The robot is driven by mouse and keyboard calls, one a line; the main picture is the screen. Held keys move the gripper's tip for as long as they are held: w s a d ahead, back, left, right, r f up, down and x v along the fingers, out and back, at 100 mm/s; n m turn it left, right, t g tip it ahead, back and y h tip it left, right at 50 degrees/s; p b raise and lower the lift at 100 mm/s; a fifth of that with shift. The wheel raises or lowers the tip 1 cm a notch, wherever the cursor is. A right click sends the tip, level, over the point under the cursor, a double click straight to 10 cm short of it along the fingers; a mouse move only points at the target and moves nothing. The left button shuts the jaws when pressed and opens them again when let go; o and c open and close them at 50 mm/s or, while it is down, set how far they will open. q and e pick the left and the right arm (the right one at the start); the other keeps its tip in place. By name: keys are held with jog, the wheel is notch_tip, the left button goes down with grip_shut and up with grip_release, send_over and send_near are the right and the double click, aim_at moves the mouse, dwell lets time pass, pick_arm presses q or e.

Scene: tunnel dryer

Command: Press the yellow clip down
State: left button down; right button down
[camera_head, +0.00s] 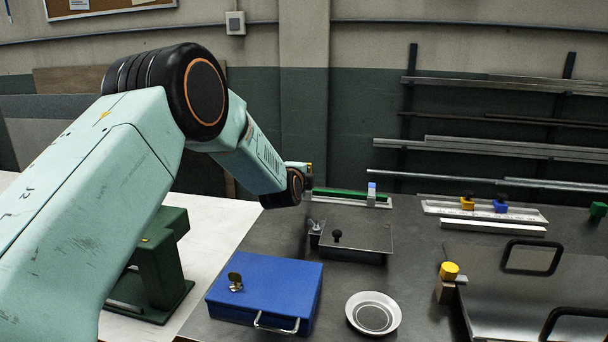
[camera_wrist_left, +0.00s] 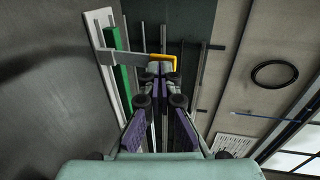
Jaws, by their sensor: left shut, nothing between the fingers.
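The yellow clip (camera_wrist_left: 165,58) shows in the wrist view as a yellow end on a grey arm that reaches across the green bar (camera_wrist_left: 123,60). In the head view a small bit of the yellow clip (camera_head: 309,168) shows at the left end of the green bar (camera_head: 345,194), raised above it. My left gripper (camera_wrist_left: 160,72) is shut and empty, its fingertips close beside the yellow end; I cannot tell whether they touch. In the head view my left wrist mostly hides the gripper. A blue clip (camera_head: 371,188) stands near the bar's right end. My right gripper is out of view.
A grey lidded box (camera_head: 358,236), a blue box (camera_head: 262,284) and a white dish (camera_head: 373,313) stand in front. A rail (camera_head: 484,210) with another yellow and a blue block is at right. Metal bars hang on the wall behind.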

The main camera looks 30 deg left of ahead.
pick_arm(q)
jog(key=shift+w+a, duration=0.1)
jog(key=shift+w, duration=0.35)
jog(key=shift+w, duration=0.1)
